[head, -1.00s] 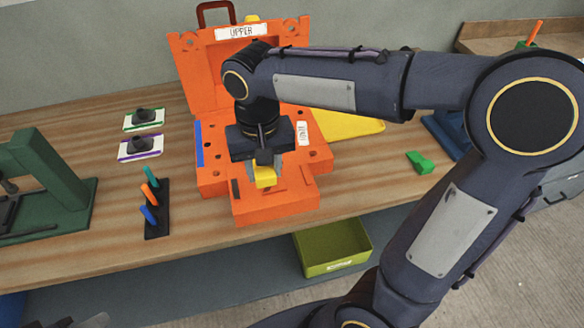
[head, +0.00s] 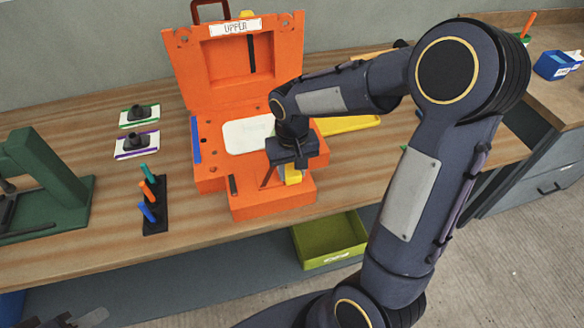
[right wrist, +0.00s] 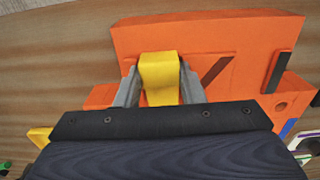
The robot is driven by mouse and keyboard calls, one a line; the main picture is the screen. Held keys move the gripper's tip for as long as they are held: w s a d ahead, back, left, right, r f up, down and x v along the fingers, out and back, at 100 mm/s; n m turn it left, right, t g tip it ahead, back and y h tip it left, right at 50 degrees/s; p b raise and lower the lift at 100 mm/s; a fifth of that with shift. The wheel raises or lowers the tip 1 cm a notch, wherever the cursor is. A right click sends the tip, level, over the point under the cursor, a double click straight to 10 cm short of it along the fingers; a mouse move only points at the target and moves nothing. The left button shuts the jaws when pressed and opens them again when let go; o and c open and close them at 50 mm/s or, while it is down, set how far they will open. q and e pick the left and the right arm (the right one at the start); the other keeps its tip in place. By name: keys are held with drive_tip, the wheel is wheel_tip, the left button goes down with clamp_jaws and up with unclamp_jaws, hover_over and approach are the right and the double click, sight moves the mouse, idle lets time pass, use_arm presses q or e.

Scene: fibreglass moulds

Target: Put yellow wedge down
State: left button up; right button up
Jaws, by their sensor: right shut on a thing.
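My right gripper (head: 286,178) is shut on the yellow wedge (head: 293,174). It holds the wedge over the front right part of the orange mould (head: 255,207); whether the wedge touches the mould I cannot tell. In the right wrist view the yellow wedge (right wrist: 159,75) sits between the two grey fingers of the gripper (right wrist: 159,88), with the orange mould (right wrist: 215,45) beyond. The mould stands open, its upper half (head: 285,60) upright behind the lower half, which has a white panel (head: 246,134).
A rack of coloured pegs (head: 155,212) and two white plates with dark knobs (head: 138,116) are left of the mould. A green press (head: 50,180) stands far left. A yellow sheet (head: 350,124) lies behind my right arm. A green bin (head: 328,240) sits below the table edge.

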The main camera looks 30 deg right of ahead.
sight(292, 172)
drive_tip(key=shift+f, duration=0.15)
drive_tip(key=o, duration=1.1)
drive_tip(key=shift+c, duration=0.2)
wheel_tip(292, 172, up, 12)
drive_tip(key=f, duration=0.1)
drive_tip(key=s+a+t+y, duration=0.2)
drive_tip(key=s, duration=0.6)
drive_tip(key=s+a+f+n+t+y, duration=0.1)
drive_tip(key=s+a+t, duration=0.1)
drive_tip(key=s, duration=0.7)
drive_tip(key=shift+t+y, duration=0.4)
drive_tip(key=shift+t, duration=0.4)
drive_tip(key=shift+a, duration=0.1)
